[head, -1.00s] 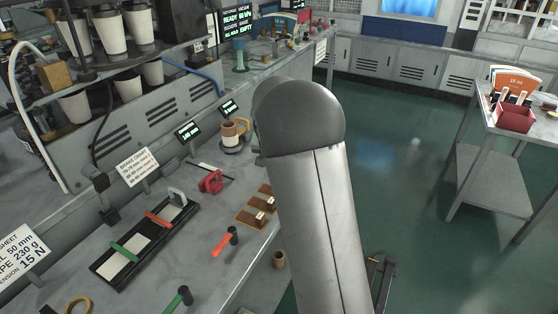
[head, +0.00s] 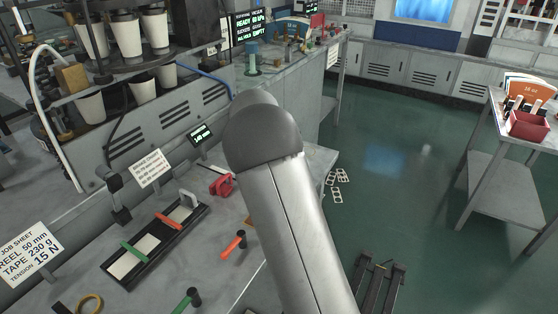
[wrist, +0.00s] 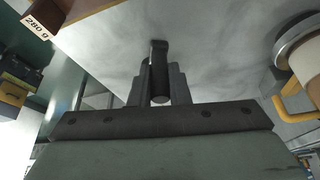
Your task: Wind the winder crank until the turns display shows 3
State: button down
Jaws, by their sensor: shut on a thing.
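In the wrist view my gripper (wrist: 158,90) is shut on a dark upright cylindrical grip (wrist: 159,55), which looks like the crank handle. In the head view my arm hides the gripper and whatever it holds. A small dark display with green text (head: 200,135) stands at the back of the bench; its text is too small to read surely. I cannot make out a turns count in either view.
A white cup-like body with a yellow handle (wrist: 305,65) is close on the right in the wrist view. A block labelled 280 g (wrist: 37,25) is at upper left. On the bench are a red device (head: 222,185), a black tray (head: 112,283), an orange-handled tool (head: 232,244) and a job sheet (head: 30,254).

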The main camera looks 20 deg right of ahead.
jog(key=c, duration=1.4)
grip_release()
jog(key=shift+o, duration=0.2)
jog(key=v, duration=1.7)
jog(key=shift+r, duration=0.2)
jog(key=shift+s, duration=0.2)
jog(key=s+a+f+n+y+p, duration=0.1)
jog(key=s+a+f+n, duration=0.1)
jog(key=s, duration=1)
jog(key=s+a+f+n+g+y+p, duration=0.1)
jog(key=s+f+n, duration=0.4)
jog(key=s, duration=0.7)
jog(key=s+a+f+n+y+p, duration=0.1)
jog(key=s+f+n, duration=0.3)
jog(key=s, duration=0.8)
jog(key=shift+s+a+n+g+y, duration=0.15)
jog(key=shift+a+n+g+y, duration=0.15)
jog(key=shift+a+n+y, duration=0.5)
